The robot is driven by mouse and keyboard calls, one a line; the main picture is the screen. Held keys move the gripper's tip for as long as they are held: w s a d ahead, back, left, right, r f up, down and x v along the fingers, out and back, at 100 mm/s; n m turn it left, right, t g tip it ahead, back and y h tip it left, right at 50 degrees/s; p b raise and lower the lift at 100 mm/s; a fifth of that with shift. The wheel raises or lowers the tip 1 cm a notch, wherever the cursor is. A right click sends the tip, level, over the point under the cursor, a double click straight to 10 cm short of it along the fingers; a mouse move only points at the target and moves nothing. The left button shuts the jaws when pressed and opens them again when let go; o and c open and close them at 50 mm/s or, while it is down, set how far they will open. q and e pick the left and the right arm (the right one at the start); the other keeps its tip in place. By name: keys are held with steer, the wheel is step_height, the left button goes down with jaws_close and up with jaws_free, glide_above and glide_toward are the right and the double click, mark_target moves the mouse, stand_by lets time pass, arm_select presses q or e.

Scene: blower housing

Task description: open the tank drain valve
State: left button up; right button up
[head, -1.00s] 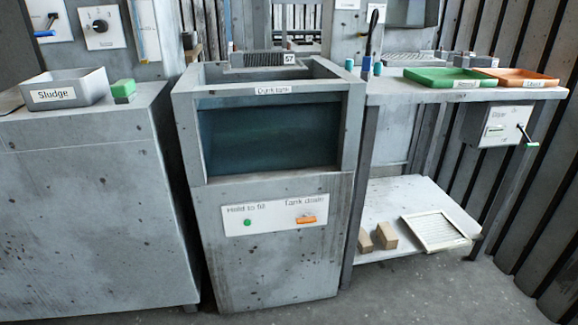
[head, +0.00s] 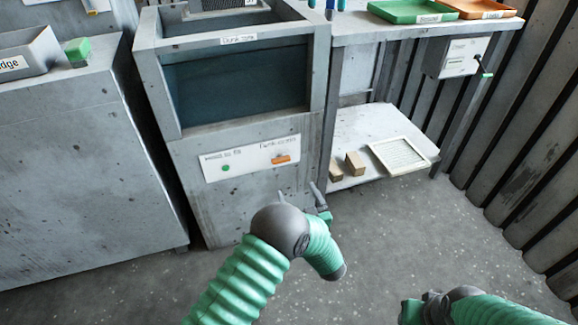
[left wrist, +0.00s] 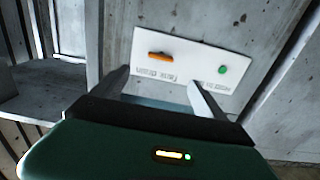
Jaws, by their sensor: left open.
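The tank drain valve is an orange handle (head: 286,158) lying level on a white panel (head: 240,160) on the tank's front. It also shows in the left wrist view (left wrist: 161,56), where the panel appears upside down. A green button (head: 226,168) sits on the same panel. My left gripper (head: 298,190) is open and empty, in front of and below the panel. In the left wrist view its two fingers (left wrist: 158,76) stand apart, with the handle seen beyond and between them. My right arm shows at the bottom right; its fingers cannot be made out.
The dunk tank (head: 235,85) holds dark liquid behind a window. A grey cabinet (head: 80,160) with a sludge bin stands left. At right, a bench carries green (head: 410,11) and orange trays; its low shelf (head: 365,125) holds blocks and a framed panel. The floor in front is clear.

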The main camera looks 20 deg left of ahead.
mark_target(282, 162)
arm_select(q)
steer(key=b+x, duration=0.6)
steer(key=x, duration=0.7)
steer(key=shift+w+a, duration=0.15)
steer(key=shift+a, duration=0.1)
steer(key=shift+c, duration=0.4)
steer(key=c, duration=1.3)
